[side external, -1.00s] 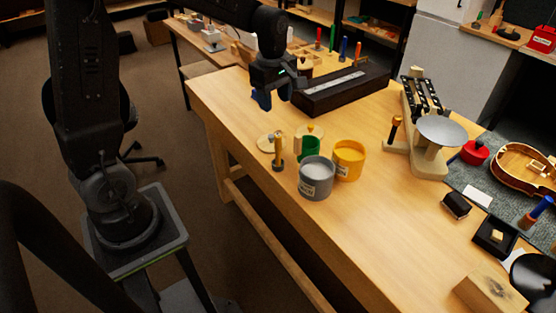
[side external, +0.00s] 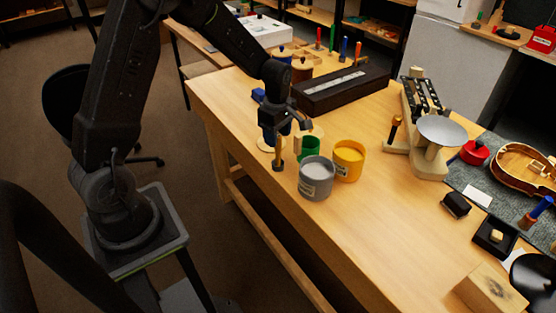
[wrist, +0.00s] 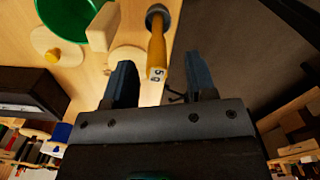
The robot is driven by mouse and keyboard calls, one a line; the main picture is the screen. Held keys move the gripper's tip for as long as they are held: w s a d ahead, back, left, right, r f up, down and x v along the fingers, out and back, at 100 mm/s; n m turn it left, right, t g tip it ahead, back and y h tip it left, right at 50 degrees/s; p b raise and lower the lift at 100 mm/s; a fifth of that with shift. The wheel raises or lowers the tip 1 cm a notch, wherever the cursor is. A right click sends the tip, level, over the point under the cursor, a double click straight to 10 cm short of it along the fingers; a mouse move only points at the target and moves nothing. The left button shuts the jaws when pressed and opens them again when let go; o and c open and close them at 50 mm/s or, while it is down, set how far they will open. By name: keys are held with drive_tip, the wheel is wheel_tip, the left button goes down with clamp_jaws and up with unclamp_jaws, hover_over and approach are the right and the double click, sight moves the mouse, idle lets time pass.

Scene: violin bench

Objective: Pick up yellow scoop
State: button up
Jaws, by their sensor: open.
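The yellow scoop (wrist: 157,45) shows in the wrist view as a yellow handle marked "5 g", with a dark round lower end on the bench. In the side external view the scoop (side external: 278,157) stands roughly upright beside the grey cup, its upper part hidden by my gripper. My gripper (side external: 284,133) is open just above it, pointing down. In the wrist view the two blue fingers of my gripper (wrist: 161,75) are apart, with the labelled handle end between and slightly beyond their tips. I cannot tell whether a finger touches it.
A grey cup (side external: 316,180), a yellow cup (side external: 348,162) and a green cup (side external: 308,148) stand close by on the right. Round wooden lids (wrist: 58,46) lie near. A long dark box (side external: 342,90) lies behind.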

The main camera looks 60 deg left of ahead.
sight(278, 162)
wheel_tip(278, 162, down, 3)
drive_tip(key=shift+w+f, duration=0.15)
clamp_jaws()
idle(0.4)
